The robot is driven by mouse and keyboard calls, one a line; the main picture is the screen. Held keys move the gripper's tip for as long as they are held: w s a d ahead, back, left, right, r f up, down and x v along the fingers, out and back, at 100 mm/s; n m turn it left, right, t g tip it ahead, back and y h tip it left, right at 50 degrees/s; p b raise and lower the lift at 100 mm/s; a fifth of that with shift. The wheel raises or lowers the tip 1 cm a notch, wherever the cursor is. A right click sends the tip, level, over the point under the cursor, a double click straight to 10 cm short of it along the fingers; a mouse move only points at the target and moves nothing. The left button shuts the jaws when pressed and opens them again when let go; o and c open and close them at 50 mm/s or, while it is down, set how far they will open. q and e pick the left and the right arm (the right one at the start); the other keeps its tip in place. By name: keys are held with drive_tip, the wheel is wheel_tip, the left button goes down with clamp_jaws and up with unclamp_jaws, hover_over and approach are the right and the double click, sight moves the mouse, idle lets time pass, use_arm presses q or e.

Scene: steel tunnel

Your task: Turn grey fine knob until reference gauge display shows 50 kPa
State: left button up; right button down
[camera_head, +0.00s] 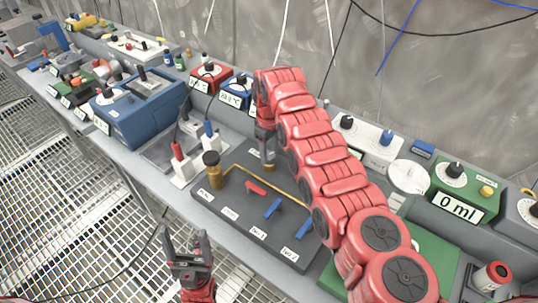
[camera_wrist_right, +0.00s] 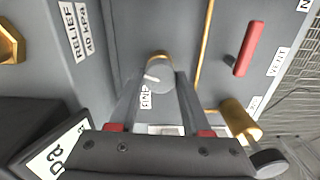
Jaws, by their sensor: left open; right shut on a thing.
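The grey fine knob (camera_wrist_right: 158,78) has a white pointer line and a brass collar; it stands on the dark panel (camera_head: 232,215). My right gripper (camera_wrist_right: 159,88) is shut on it, one finger on each side. In the head view my right gripper (camera_head: 266,143) reaches down to the panel's back edge and mostly hides the knob. My left gripper (camera_head: 186,243) is open and empty, in front of the bench.
A red lever (camera_head: 256,188), blue levers (camera_head: 273,208) and a black-topped brass knob (camera_head: 211,168) stand on the panel close to my right gripper. A blue box (camera_head: 140,110) is further left; a green "0 ml" unit (camera_head: 458,205) stands right.

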drive_tip(key=m+b, duration=0.2)
drive_tip(key=m, duration=0.1)
drive_tip(key=shift+f+m, duration=0.1)
drive_tip(key=shift+m, duration=0.2)
drive_tip(key=shift+m+b, duration=0.7)
drive_tip(key=shift+m, duration=0.5)
drive_tip(key=shift+c, duration=1.8)
unclamp_jaws()
drive_tip(key=shift+r, duration=0.25)
